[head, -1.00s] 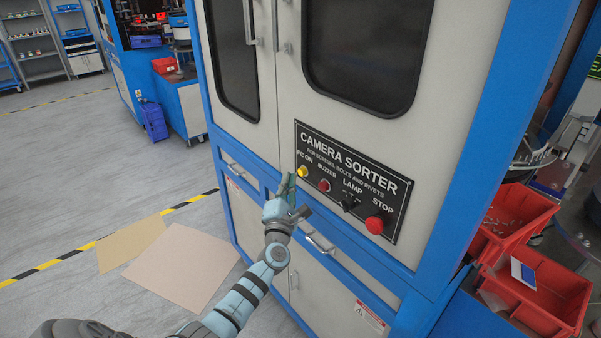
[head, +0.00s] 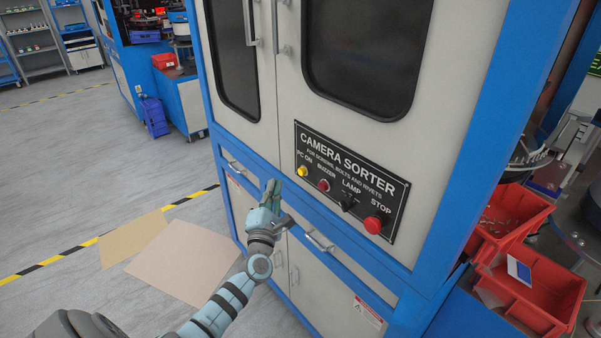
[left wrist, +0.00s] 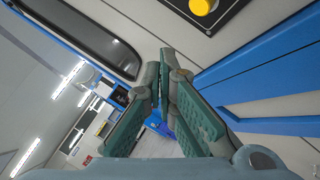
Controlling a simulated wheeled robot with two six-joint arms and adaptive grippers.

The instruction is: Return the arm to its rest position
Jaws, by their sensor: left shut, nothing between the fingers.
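My left gripper (head: 270,191) is shut and empty in front of the blue frame of the camera sorter cabinet, left of and a little below the yellow PC ON button (head: 302,171). It stands apart from the button. In the left wrist view the two green finger pads (left wrist: 160,75) meet at their tips with nothing between them. The black control panel (head: 350,180) also carries a red buzzer button (head: 323,185), a black lamp switch (head: 348,203) and a red stop button (head: 373,225). My right gripper does not show.
Red bins (head: 530,290) with small parts stand at the right. Flat cardboard-coloured sheets (head: 185,255) lie on the floor at left, where the floor is otherwise open.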

